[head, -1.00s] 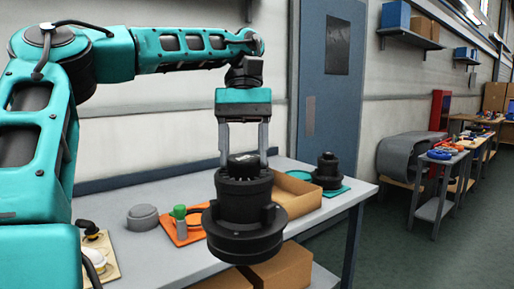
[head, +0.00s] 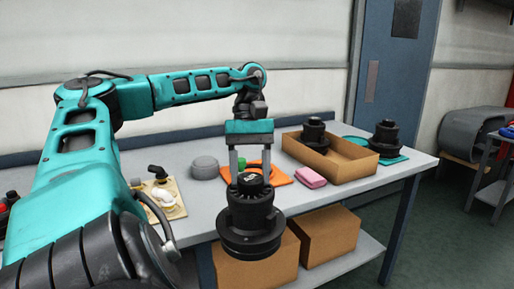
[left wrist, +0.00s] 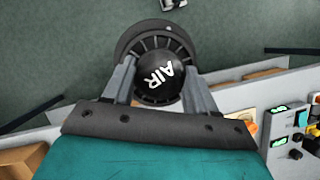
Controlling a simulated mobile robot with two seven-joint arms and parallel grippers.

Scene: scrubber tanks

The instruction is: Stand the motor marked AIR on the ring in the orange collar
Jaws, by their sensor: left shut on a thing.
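My left gripper (head: 251,168) is shut on a black motor (head: 250,222), holding it upright by its narrower upper part. In the left wrist view the white word AIR shows on the motor's top cap (left wrist: 157,77), between the two fingers (left wrist: 160,85). In the head view the motor hangs in front of the table's front edge. Behind it on the table is an orange mat or collar (head: 281,177), partly hidden by the gripper, with a green item (head: 243,164) beside it. I cannot make out a ring there. My right gripper is not in view.
A cardboard tray (head: 345,166) on the table (head: 210,212) holds another black motor (head: 314,135). A further motor (head: 386,139) stands on a teal mat (head: 405,157). A pink cloth (head: 311,177), a grey round part (head: 205,168) and a beige board with fittings (head: 165,199) lie nearby. Boxes (head: 329,234) fill the shelf below.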

